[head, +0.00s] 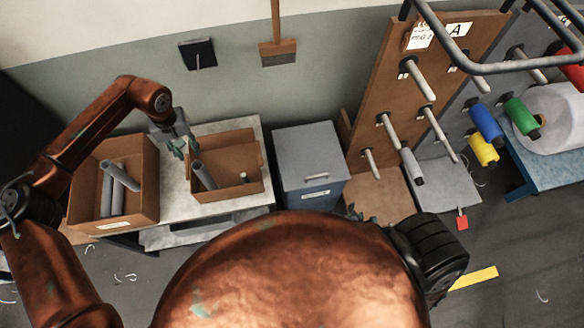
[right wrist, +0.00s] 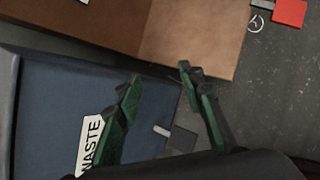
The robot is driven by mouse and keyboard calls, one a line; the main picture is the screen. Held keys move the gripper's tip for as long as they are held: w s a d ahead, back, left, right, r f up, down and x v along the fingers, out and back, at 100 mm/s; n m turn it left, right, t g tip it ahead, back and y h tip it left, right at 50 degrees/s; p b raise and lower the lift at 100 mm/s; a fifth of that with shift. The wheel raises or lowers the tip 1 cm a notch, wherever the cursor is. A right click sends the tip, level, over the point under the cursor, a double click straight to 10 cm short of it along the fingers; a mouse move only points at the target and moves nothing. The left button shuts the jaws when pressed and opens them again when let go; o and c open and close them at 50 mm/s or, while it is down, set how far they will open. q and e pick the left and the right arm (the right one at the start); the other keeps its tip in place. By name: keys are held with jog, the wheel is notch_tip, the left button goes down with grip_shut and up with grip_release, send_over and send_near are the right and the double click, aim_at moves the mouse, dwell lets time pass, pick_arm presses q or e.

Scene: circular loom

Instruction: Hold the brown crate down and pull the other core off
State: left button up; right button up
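A brown crate (head: 229,194) stands on the pale bench in the head view. A grey core (head: 204,175) leans inside it at the left, and a small pale piece lies near its right side. A second brown crate (head: 130,213) to the left holds several grey cores (head: 118,178). My left gripper (head: 182,150) is at the far left corner of the bench crate; whether its fingers close on the rim is unclear. My right gripper (right wrist: 160,72) is open and empty above the waste bin in the right wrist view; my body mostly hides it in the head view.
The grey waste bin (head: 307,158), also in the right wrist view (right wrist: 52,110), stands right of the bench (head: 250,128). A brown rack with pegs (head: 425,85), one holding a grey spool (head: 412,166), stands further right. Coloured spools (head: 486,122) are beyond it.

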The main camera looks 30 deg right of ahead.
jog(key=w+a+r+n+t+h, duration=0.15)
jog(key=w+r+n+t, duration=0.35)
jog(key=w+r+n, duration=0.5)
jog(key=n+t+y, duration=0.3)
jog(key=y, duration=0.1)
send_near(261, 162)
jog(key=r+x, duration=0.1)
jog(key=x, duration=0.3)
jog(key=shift+w+f, duration=0.4)
jog(key=shift+f, duration=0.1)
jog(key=x, duration=0.7)
jog(key=shift+w+f, duration=0.15)
jog(key=shift+f, duration=0.1)
grip_shut()
